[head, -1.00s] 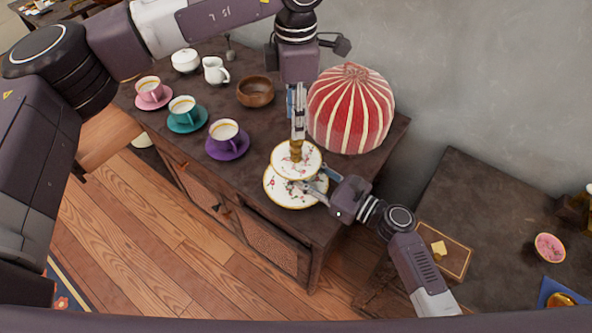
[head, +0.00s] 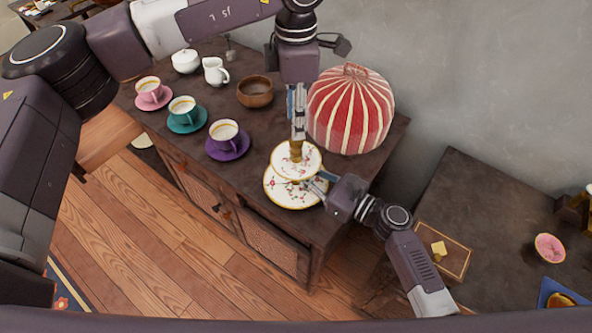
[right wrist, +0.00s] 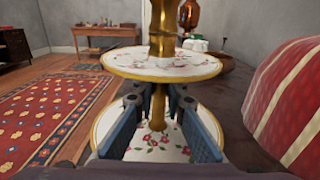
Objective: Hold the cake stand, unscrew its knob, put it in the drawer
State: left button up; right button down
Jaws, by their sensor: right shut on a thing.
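The two-tier cake stand has white flowered plates with gold rims. Its upper plate (head: 284,160) and lower plate (head: 284,199) stand near the dresser's front right corner. In the right wrist view, a gold stem (right wrist: 158,108) joins the plates and a gold upper part (right wrist: 163,35) rises above the top plate. My right gripper (head: 316,186) is shut on the stem between the plates; its fingers flank the stem in the right wrist view (right wrist: 157,112). My left gripper (head: 297,134) points down at the gold top (head: 296,151); its fingertips are too small to tell if they grip it.
A red and cream striped dome (head: 350,112) stands close behind the stand. Cups on purple (head: 240,149), teal (head: 178,127) and pink saucers stand to the left, with a wooden bowl (head: 255,94) behind. A wooden box-like piece (head: 456,268) with a gold item is at right.

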aim_at(296, 144)
pick_arm(q)
jog(key=m, duration=0.6)
jog(key=shift+m, duration=0.4)
jog(key=m, duration=0.5)
jog(key=shift+m, duration=0.3)
jog(key=m, duration=0.3)
jog(key=shift+m, duration=0.3)
jog(key=m, duration=0.3)
jog(key=shift+m, duration=0.4)
jog(key=m, duration=0.6)
jog(key=shift+m, duration=0.3)
jog(key=shift+f+m, duration=0.3)
jog(key=shift+f, duration=0.05)
notch_tip(296, 144, down, 7)
jog(key=shift+f, duration=0.2)
jog(key=shift+c, duration=0.6)
